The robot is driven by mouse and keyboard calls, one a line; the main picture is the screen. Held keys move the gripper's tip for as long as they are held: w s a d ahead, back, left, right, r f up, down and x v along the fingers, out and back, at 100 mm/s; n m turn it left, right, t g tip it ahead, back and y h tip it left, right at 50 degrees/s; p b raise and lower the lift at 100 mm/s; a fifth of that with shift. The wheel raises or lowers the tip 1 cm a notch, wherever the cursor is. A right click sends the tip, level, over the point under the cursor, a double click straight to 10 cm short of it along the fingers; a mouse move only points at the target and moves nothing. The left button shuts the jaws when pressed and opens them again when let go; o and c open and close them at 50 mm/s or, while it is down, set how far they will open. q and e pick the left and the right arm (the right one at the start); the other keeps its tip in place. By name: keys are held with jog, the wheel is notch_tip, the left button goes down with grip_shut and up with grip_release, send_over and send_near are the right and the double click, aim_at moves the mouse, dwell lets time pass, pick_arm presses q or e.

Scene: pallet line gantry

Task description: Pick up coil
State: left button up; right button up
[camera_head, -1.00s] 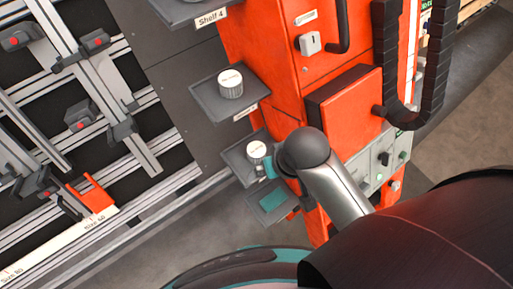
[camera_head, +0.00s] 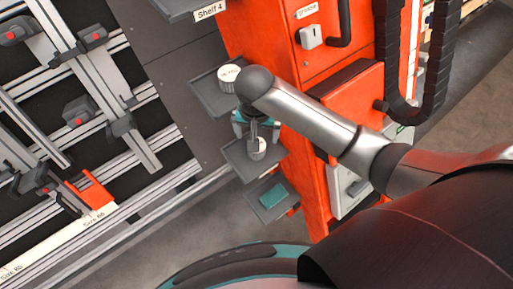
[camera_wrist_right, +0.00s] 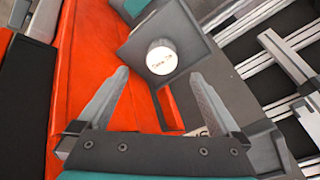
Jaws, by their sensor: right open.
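A small coil with a white labelled top (camera_head: 257,149) stands upright on the middle grey tray (camera_head: 238,158) at the side of the orange cabinet. My right gripper (camera_head: 256,137) is over this coil in the head view, partly covering it. In the right wrist view the coil (camera_wrist_right: 161,57) shows between and beyond the two open fingers of my right gripper (camera_wrist_right: 160,76), with nothing held. Contact with the coil is not seen. My left gripper is not in view.
The lower tray (camera_head: 283,211) holds a teal pad (camera_head: 273,195). The orange cabinet (camera_head: 272,45) stands close to the right of the trays. A rack of metal rails (camera_head: 95,85) is at the left. Grey floor lies below the trays.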

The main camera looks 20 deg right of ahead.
jog(key=b, duration=0.2)
send_over(255, 156)
jog(key=w, duration=0.1)
jog(key=f, duration=0.4)
jog(key=d+f, duration=0.1)
jog(key=shift+w+f, duration=0.1)
jog(key=shift+f, duration=0.3)
jog(key=f, duration=0.2)
jog(key=w+f+b, duration=0.1)
jog(key=f, duration=0.1)
jog(key=shift+w+d, duration=0.1)
jog(key=shift+w, duration=0.1)
jog(key=shift+f, duration=0.45)
jog(key=shift+c, duration=0.2)
jog(key=c, duration=1.5)
grip_shut()
jog(key=shift+r, duration=0.1)
